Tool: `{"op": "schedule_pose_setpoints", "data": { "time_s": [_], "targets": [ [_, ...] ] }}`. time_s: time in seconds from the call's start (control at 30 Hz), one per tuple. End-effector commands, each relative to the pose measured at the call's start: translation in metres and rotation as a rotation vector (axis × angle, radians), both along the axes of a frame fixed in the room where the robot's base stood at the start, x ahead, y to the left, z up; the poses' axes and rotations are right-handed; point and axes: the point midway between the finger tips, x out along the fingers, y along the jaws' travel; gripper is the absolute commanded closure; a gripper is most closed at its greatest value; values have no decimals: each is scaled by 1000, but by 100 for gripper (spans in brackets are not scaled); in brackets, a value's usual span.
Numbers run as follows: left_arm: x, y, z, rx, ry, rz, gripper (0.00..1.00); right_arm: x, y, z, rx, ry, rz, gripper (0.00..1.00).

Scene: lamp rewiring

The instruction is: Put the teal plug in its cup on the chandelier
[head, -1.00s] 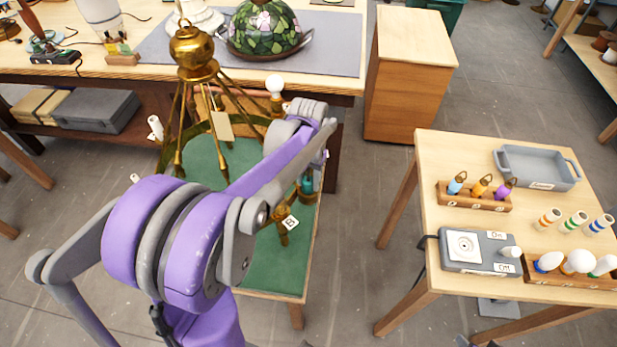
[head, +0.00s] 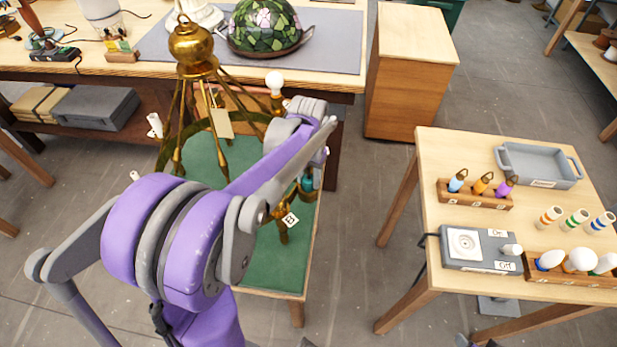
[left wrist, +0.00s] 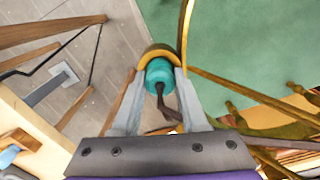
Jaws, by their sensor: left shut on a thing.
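The brass chandelier (head: 192,45) stands on the green-topped table, its arms spreading down and out. My left gripper (left wrist: 160,76) is shut on the teal plug (left wrist: 158,72), with one finger on each side. A dark lead runs from the plug towards the gripper's palm. A brass cup rim (left wrist: 160,50) curves round the far end of the plug; I cannot tell how deep the plug sits in it. In the head view the teal plug (head: 307,184) shows small beside my arm, above a brass arm tagged B (head: 291,220). My right gripper is not in view.
A side table (head: 400,265) at the right holds a grey tray (head: 537,167), a block of coloured plugs (head: 475,195), a switch box (head: 480,250) and bulbs. A workbench with a stained-glass shade (head: 265,28) stands behind. Bare floor lies between the tables.

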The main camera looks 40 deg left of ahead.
Motion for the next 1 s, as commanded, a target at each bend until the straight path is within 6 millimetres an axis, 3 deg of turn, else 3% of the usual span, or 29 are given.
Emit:
{"op": "schedule_pose_setpoints", "data": {
  "time_s": [0.3,0.33,0.5,1.0],
  "targets": [
    [0,0,-2,0,0,0,100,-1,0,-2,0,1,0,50],
    [0,0,-2,0,0,0,54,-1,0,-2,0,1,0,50],
    [0,0,-2,0,0,0,23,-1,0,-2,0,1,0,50],
    [0,2,-2,4,1,1,22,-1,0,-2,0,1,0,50]
  ]
}}
